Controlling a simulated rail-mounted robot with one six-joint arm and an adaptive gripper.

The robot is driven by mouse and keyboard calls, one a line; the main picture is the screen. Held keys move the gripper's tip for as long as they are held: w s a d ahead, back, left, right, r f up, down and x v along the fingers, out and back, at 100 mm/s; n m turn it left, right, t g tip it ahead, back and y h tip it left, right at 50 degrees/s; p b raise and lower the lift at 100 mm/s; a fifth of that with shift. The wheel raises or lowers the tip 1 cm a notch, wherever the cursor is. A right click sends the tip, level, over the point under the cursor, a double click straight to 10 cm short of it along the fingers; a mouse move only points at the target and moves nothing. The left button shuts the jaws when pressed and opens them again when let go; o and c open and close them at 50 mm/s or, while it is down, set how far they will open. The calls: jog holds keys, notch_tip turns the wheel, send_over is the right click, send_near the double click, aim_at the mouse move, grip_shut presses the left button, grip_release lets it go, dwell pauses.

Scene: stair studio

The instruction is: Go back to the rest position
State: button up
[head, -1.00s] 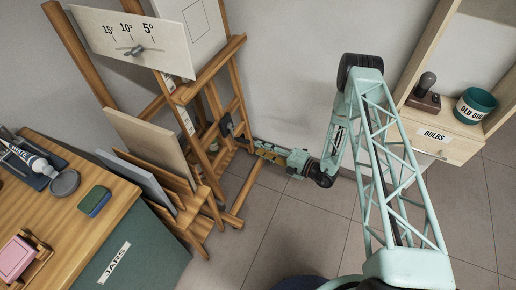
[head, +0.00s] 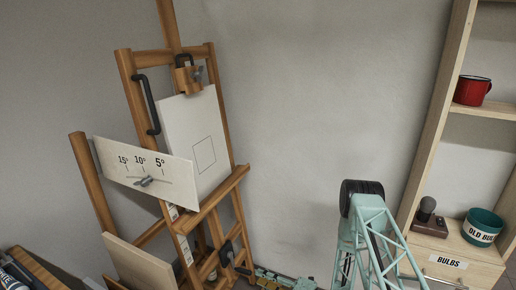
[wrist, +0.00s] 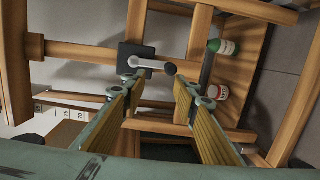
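My gripper (wrist: 160,88) is open in the wrist view, its two yellow-padded fingers apart with nothing held between them. Ahead of the fingertips is a black clamp plate with a grey lever (wrist: 150,64) ending in a dark knob, on the wooden easel (wrist: 80,50). In the head view my gripper (head: 246,271) is small, at the bottom edge beside the easel's lower right leg, close to the black clamp (head: 228,254). Whether it touches the clamp cannot be told. My pale green arm (head: 368,240) reaches from the lower right.
The easel carries a canvas (head: 200,135) and a tilt-scale board (head: 145,172). A shelf unit (head: 432,130) at right holds a red mug (head: 471,91) and a teal "old bulbs" pot (head: 480,228). Bottles (wrist: 222,47) stand on the easel's low ledge. The wall between easel and shelf is clear.

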jog(key=s+a+r+n+g, duration=0.25)
jog(key=r+n, duration=0.25)
jog(key=r, duration=0.6)
jog(key=s+a+r+n+g+y, duration=0.1)
jog(key=s+r+n+g, duration=0.3)
jog(key=r, duration=0.8)
jog(key=a+r+n+g, duration=0.2)
jog(key=r+n, duration=0.4)
jog(key=r, duration=0.5)
jog(key=s+r+n+g+h, duration=0.25)
jog(key=s+r+n, duration=0.35)
jog(key=s+r, duration=0.45)
jog(key=s+d+r+n+h, duration=0.3)
jog(key=s+d+r+n, duration=0.15)
jog(key=s+r, duration=0.3)
jog(key=s+d+r+n+h, duration=0.35)
jog(key=s+r+n, duration=0.3)
jog(key=s, duration=0.25)
jog(key=s+d+r+n+t+h, duration=0.3)
jog(key=s+d+r+n, duration=0.1)
jog(key=s+d, duration=0.4)
jog(key=s+d+r+n+t+h, duration=0.3)
jog(key=s+d+r+n, duration=0.2)
jog(key=s+d, duration=0.3)
jog(key=shift+s+n, duration=0.35)
jog(key=shift+n, duration=0.05)
